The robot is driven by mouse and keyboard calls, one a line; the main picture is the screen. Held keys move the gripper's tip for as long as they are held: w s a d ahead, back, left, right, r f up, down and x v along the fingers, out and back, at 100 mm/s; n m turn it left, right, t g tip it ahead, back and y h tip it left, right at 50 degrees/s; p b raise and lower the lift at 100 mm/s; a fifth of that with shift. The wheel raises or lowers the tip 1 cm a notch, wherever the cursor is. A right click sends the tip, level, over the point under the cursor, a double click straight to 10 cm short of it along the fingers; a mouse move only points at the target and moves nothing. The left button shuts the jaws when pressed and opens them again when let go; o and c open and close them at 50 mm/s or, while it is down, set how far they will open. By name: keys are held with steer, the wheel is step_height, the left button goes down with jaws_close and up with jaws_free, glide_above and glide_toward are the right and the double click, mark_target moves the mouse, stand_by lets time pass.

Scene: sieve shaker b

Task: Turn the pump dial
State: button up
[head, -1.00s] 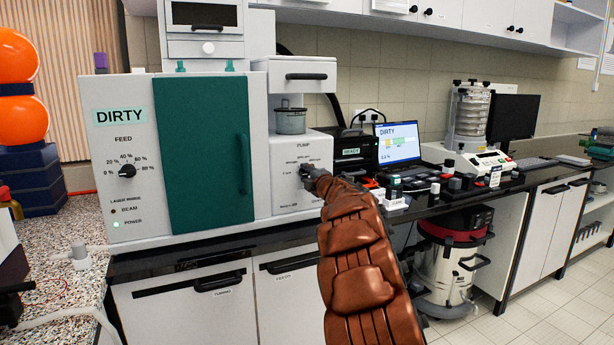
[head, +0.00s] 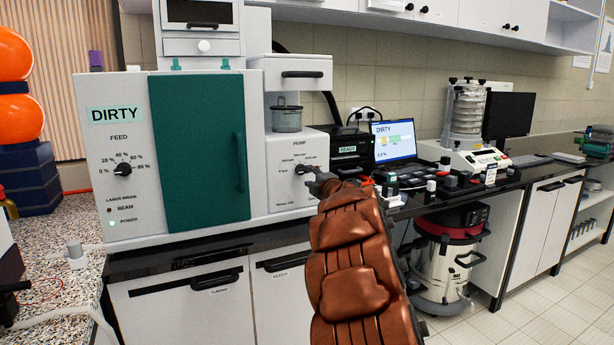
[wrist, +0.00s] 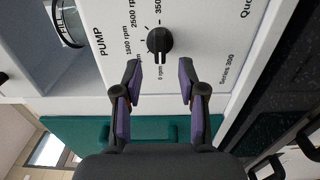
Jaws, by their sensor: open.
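The pump dial (wrist: 159,40) is a round black knob with a pointer on the white pump panel (wrist: 215,50), with rpm marks printed around it. In the head view the pump dial (head: 301,169) sits below the PUMP label. My gripper (wrist: 159,82) is open, its two purple-padded fingers pointing at the dial. The fingertips are just short of the knob in the wrist picture, one to each side, with nothing between them. In the head view my gripper (head: 318,181) is just right of the dial and partly hidden by my brown arm.
A large white cabinet with a green door (head: 200,150) and a feed dial (head: 123,169) stands left of the pump. A black printer (head: 350,150), a laptop (head: 394,142) and small bench items are to the right. A vacuum (head: 448,255) stands below.

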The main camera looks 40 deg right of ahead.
steer(key=v, duration=0.6)
steer(key=shift+s+a, duration=0.2)
steer(key=shift+s, duration=0.05)
stand_by(0.6)
steer(key=s+a+f+m+g+y, duration=0.1)
steer(key=s+a+f+m+g, duration=0.55)
steer(key=a, duration=0.65)
steer(key=s+a+f+m+g+y, duration=0.2)
steer(key=s+a+f+m+g, duration=0.15)
steer(key=s+a+f, duration=0.7)
steer(key=s+a+f+m+g+y, duration=0.1)
steer(key=s+a+f+m+g, duration=0.45)
steer(key=s+a, duration=0.85)
steer(key=s+a+n+g+y, duration=0.15)
steer(key=s+a+g, duration=0.25)
steer(key=s+a, duration=0.45)
steer(key=s+a+p+v, duration=0.1)
steer(key=p+v, duration=1.2)
steer(key=shift+s+a+r+t, duration=0.2)
steer(key=shift+a+r+t, duration=0.1)
steer(key=shift+r+t, duration=0.1)
